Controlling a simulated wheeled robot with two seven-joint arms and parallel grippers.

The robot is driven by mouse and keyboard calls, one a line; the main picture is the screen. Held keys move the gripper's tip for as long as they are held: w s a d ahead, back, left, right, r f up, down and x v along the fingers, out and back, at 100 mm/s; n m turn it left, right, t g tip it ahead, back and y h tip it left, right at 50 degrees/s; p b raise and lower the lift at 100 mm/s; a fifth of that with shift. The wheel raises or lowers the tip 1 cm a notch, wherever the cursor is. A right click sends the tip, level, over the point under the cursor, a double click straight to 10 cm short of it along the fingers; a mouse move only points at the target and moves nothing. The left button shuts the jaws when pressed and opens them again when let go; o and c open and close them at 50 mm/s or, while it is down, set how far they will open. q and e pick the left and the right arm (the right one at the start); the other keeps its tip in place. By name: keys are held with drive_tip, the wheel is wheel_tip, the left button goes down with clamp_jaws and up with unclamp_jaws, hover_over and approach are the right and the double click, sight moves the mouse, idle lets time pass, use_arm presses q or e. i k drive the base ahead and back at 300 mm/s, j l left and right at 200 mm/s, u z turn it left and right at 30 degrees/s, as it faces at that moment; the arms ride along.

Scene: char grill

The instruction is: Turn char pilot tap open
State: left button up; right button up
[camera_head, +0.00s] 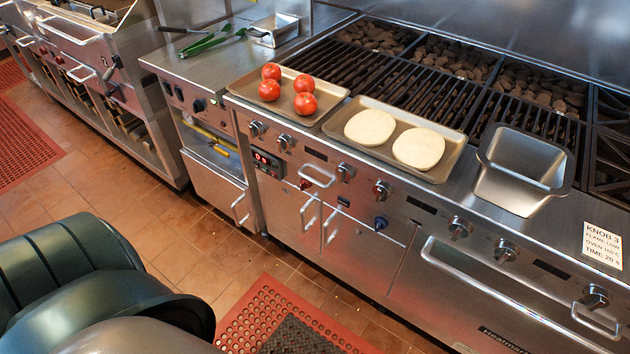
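The char grill (400,85) has dark grates and a steel front with several knobs. Neither of my grippers is in view. Dark green rounded parts, probably my own arm, fill the lower left, apart from the grill front.
A tray (238,88) of tomatoes, a tray (362,102) with two pale dough rounds and a steel pan (480,190) sit along the grill's front ledge. Oven handles (500,300) stick out below. The tiled floor (130,215) in front is clear, with red mats (265,310).

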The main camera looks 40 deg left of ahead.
sight(304, 184)
drive_tip(key=u, duration=1.2)
